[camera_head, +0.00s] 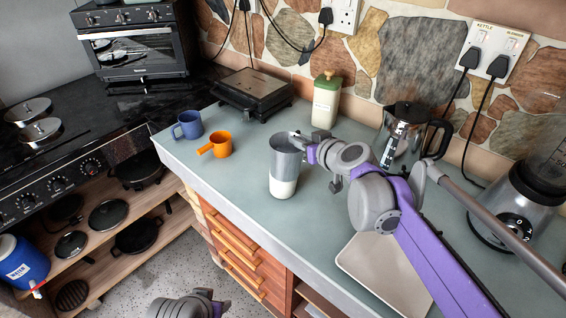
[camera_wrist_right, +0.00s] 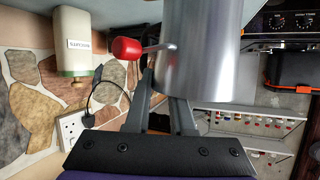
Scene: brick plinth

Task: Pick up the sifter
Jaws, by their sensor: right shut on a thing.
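The sifter (camera_head: 285,165) is a grey metal cylinder with a white lower part, upright at the middle of the counter. I cannot tell whether its base touches the counter. My right gripper (camera_head: 307,150) reaches it from the right and is shut on its side near the upper part. In the right wrist view the sifter's shiny metal wall (camera_wrist_right: 205,50) fills the top middle, with a red crank knob (camera_wrist_right: 127,48) to its left. The fingers of my right gripper (camera_wrist_right: 165,85) meet the sifter there. Part of my left arm's end (camera_head: 190,304) shows at the bottom edge; its jaws are unclear.
A blue mug (camera_head: 187,125) and an orange cup (camera_head: 218,145) stand left of the sifter. A kettle (camera_head: 403,135), a blender (camera_head: 520,205) and a pale tray (camera_head: 375,270) are to the right.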

